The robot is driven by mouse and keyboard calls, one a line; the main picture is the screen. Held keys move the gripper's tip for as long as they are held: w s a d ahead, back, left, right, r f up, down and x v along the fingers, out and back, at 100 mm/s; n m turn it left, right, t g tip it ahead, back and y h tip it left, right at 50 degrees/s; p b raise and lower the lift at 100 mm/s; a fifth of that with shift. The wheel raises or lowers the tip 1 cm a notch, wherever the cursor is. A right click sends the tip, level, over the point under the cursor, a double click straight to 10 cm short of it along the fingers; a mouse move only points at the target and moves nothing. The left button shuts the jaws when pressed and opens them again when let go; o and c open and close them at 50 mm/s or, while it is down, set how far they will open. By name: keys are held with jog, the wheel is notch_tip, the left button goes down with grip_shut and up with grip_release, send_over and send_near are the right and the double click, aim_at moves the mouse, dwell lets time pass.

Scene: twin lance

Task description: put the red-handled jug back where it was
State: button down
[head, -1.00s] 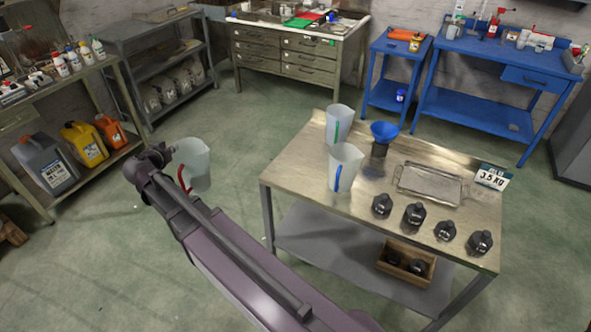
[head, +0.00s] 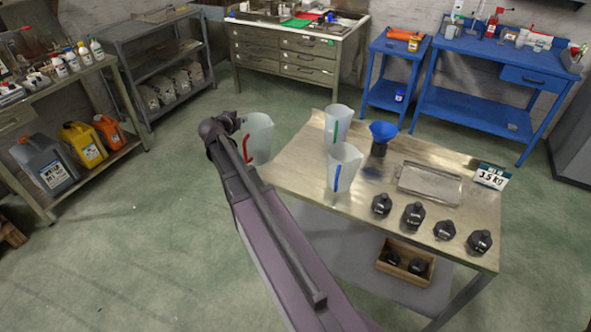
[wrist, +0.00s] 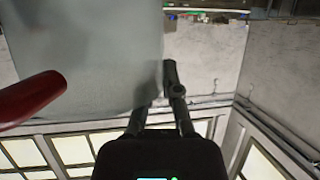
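The red-handled jug (head: 259,139) is translucent and stands roughly upright in the air beside the left edge of the metal table (head: 290,172). My gripper (head: 238,124) is at the jug's left side and appears shut on it; the fingertips are partly hidden in the head view. In the wrist view the jug (wrist: 90,60) fills the upper left, its red handle (wrist: 30,100) points left, and my gripper's finger (wrist: 172,85) lies against its right side. A green-handled jug (head: 338,120) and a blue-handled jug (head: 343,168) stand on the table.
A wooden box (head: 405,262) sits on the lower shelf. The tabletop's left front corner is bare.

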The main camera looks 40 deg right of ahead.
jog(key=s+d+m+g+h, duration=0.1)
jog(key=s+d, duration=0.3)
jog(key=d, duration=1)
jog(key=shift+s+d+m+g, duration=0.15)
jog(key=shift+d+m+g, duration=0.2)
jog(key=shift+g, duration=0.15)
jog(key=shift+f, duration=0.1)
notch_tip(320, 180, down, 6)
jog(key=b, duration=0.6)
jog(key=shift+f+b, duration=1.9)
jog(key=shift+b, duration=0.15)
jog(key=c, duration=0.8)
grip_release()
jog(key=shift+f, duration=0.1)
jog(key=shift+a+r, duration=0.1)
jog(key=shift+r, duration=0.1)
